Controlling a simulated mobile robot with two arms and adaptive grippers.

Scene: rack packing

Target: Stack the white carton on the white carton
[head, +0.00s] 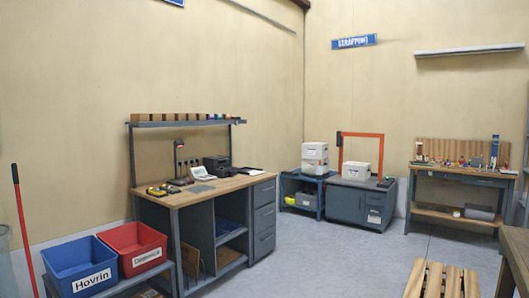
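Two white cartons are stacked on a low grey-blue rack (303,195) near the back corner: an upper white carton (315,150) and a lower white carton (314,168). Neither of my grippers is in view.
A workbench (225,184) with drawers and tools stands at the left. Blue (80,268) and red (132,248) bins sit at the front left. Another bench (463,177) stands at the right. A wooden pallet (440,281) lies at the front right. The grey floor (320,255) between is clear.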

